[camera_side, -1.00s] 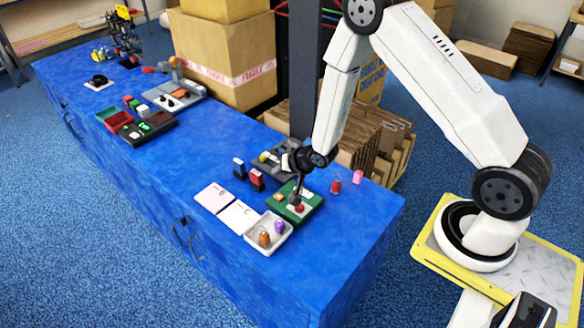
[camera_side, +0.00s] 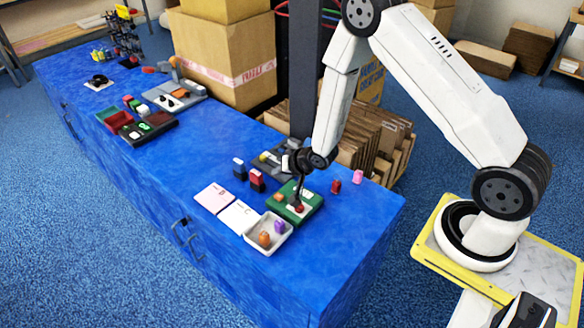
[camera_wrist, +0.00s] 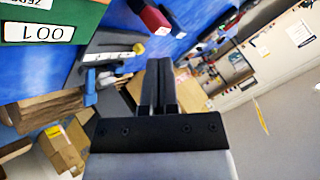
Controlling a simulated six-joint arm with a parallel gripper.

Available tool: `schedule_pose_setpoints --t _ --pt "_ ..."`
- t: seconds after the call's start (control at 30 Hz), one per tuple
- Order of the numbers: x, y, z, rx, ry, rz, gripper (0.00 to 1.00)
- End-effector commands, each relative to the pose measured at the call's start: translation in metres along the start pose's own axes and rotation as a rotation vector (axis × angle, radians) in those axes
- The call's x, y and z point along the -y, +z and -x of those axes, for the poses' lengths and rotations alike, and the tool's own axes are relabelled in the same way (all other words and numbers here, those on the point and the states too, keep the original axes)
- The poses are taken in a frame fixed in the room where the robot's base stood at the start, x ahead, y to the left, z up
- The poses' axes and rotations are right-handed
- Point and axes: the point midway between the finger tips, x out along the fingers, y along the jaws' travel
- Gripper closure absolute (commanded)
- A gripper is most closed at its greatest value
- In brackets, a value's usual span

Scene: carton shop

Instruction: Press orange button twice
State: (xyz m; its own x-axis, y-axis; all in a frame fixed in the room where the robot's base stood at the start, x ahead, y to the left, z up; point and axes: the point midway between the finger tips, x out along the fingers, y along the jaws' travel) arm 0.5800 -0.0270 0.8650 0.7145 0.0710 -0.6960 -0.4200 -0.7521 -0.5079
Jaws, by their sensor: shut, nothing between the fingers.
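A green button board (camera_side: 312,198) lies near the front right part of the blue table in the side view. A small orange button (camera_side: 278,197) shows at its left corner, and a red button (camera_side: 299,209) sits near its front corner. My gripper (camera_side: 297,201) is shut and empty. It points down over the board, close behind the red button and to the right of the orange one. I cannot tell whether its tips touch the board. In the wrist view my shut fingers (camera_wrist: 160,85) are in the middle, and part of a green surface (camera_wrist: 60,70) with number labels shows at upper left.
A white tray (camera_side: 254,243) with an orange and a purple piece stands just in front of the board. Small red and pink pieces stand right. A dark post (camera_side: 305,80) rises behind.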

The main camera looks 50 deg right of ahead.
Motion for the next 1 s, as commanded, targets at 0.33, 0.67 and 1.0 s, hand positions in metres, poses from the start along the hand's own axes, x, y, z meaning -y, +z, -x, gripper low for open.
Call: schedule_pose_setpoints --t 0.33,0.67,1.0 --pt "-0.019 0.019 -0.025 0.002 0.002 0.000 1.00" --pt "-0.033 0.033 -0.044 0.001 0.001 0.000 1.00" --pt "-0.036 0.036 -0.048 0.000 0.001 0.000 1.00"
